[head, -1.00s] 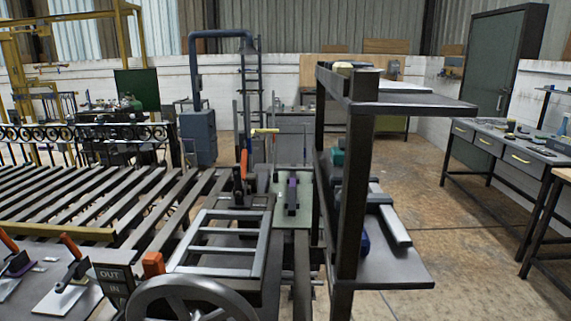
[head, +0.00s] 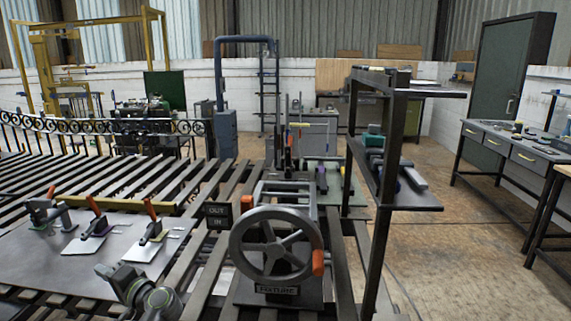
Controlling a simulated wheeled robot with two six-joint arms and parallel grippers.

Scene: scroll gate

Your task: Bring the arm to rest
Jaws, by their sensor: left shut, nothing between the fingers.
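My left gripper (head: 120,280) is at the lower left, over the front part of the grey plate (head: 40,262). Its jaws are shut and empty, and it is apart from the handwheel. My left arm comes in at the bottom edge; most of it is out of view. The grey spoked handwheel (head: 243,249), with an orange knob (head: 318,263), stands to the right of the gripper on the fixture. No hand is on the wheel. My right gripper is not in view.
Clamps with orange handles (head: 95,206) stand on the grey plate. An OUT/IN sign (head: 217,215) stands left of the wheel. A dark shelf rack (head: 388,170) rises to the right. Slatted rails fill the left; open floor (head: 465,245) lies at the right.

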